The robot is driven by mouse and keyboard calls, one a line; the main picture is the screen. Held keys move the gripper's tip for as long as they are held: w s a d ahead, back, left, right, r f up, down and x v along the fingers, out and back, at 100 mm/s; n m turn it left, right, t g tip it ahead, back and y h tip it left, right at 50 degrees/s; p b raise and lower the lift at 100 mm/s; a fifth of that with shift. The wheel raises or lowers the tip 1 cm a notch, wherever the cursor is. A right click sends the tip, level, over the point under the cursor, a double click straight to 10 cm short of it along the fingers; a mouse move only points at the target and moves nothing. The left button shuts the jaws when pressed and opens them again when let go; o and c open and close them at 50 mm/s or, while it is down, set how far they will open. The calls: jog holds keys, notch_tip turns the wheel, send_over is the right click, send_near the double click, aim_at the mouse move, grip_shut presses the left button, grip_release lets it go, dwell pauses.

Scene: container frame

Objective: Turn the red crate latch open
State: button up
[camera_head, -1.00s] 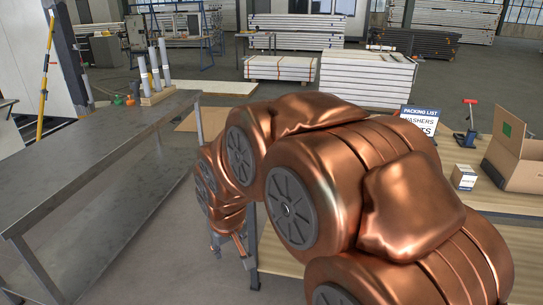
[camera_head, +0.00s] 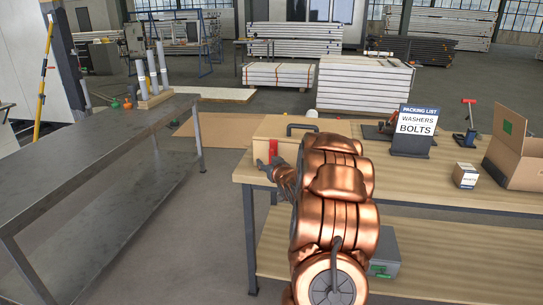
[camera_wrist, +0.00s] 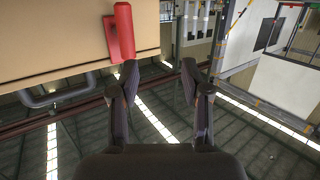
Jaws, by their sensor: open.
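The wooden crate (camera_head: 268,130) stands at the left end of the wooden worktable, with a dark handle on top. Its red latch (camera_head: 274,147) is on the side facing me. In the head view my gripper (camera_head: 264,167) is small and close to the crate's front, partly hidden by my arm.
A packing list sign (camera_head: 414,131), a small box (camera_head: 465,175) and an open carton (camera_head: 518,152) stand on the worktable to the right. A grey metal case (camera_head: 384,250) lies on the lower shelf. A grey metal table (camera_head: 100,140) is left, with open floor between.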

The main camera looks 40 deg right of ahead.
aim_at(272, 153)
jog(key=shift+t+h, duration=0.4)
jog(key=shift+t, duration=0.5)
jog(key=shift+w+d+f+p, duration=0.1)
jog(key=shift+w+d+p, duration=0.15)
jog(key=shift+w+d, duration=0.85)
jog(key=shift+w+d+f+p, duration=0.1)
jog(key=shift+w+d+p, duration=0.1)
jog(key=shift+w+d, duration=0.95)
jog(key=shift+w+d+f+p, duration=0.1)
jog(key=shift+w+d+p, duration=0.15)
jog(key=shift+w+d, duration=0.85)
jog(key=shift+s+d, duration=0.3)
jog(key=shift+s, duration=0.1)
jog(key=shift+c, duration=0.2)
grip_shut()
